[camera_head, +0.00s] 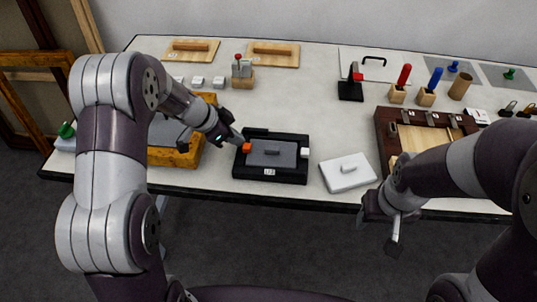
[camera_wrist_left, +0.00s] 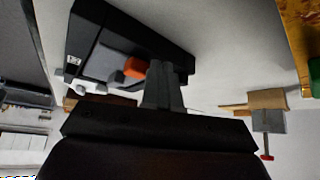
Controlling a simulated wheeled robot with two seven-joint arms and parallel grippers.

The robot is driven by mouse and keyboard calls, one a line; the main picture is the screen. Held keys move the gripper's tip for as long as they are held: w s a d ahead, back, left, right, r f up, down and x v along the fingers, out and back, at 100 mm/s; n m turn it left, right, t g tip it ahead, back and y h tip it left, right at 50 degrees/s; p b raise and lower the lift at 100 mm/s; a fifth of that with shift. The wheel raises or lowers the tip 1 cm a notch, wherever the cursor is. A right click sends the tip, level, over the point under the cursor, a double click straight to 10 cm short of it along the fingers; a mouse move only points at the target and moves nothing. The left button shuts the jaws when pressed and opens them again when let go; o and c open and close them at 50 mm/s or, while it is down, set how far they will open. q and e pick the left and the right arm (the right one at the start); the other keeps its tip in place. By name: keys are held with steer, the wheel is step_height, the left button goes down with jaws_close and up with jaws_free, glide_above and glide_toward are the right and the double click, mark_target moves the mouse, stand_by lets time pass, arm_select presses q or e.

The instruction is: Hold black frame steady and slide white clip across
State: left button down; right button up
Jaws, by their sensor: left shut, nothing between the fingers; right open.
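The black frame (camera_head: 270,179) lies on the table in front of me, with a grey panel (camera_head: 272,154) and small handle inside. An orange block (camera_head: 247,147) sits at its left side and the white clip (camera_head: 305,153) at its right side. My left gripper (camera_head: 240,139) is shut and empty, its tips close to the orange block; contact cannot be told. In the left wrist view the shut fingers (camera_wrist_left: 163,85) stand beside the orange block (camera_wrist_left: 136,67) and the black frame (camera_wrist_left: 100,32). My right gripper (camera_head: 392,232) is open and empty, off the table's front edge.
A white lidded slab (camera_head: 347,172) lies right of the frame. A yellow-edged wooden tray (camera_head: 189,157) lies left, partly behind my left arm. A brown wooden case (camera_head: 384,140) with clamps stands at the right. The table behind the frame is mostly clear.

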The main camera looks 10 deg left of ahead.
steer(key=shift+f+b, duration=0.45)
steer(key=shift+f, duration=0.05)
stand_by(2.2)
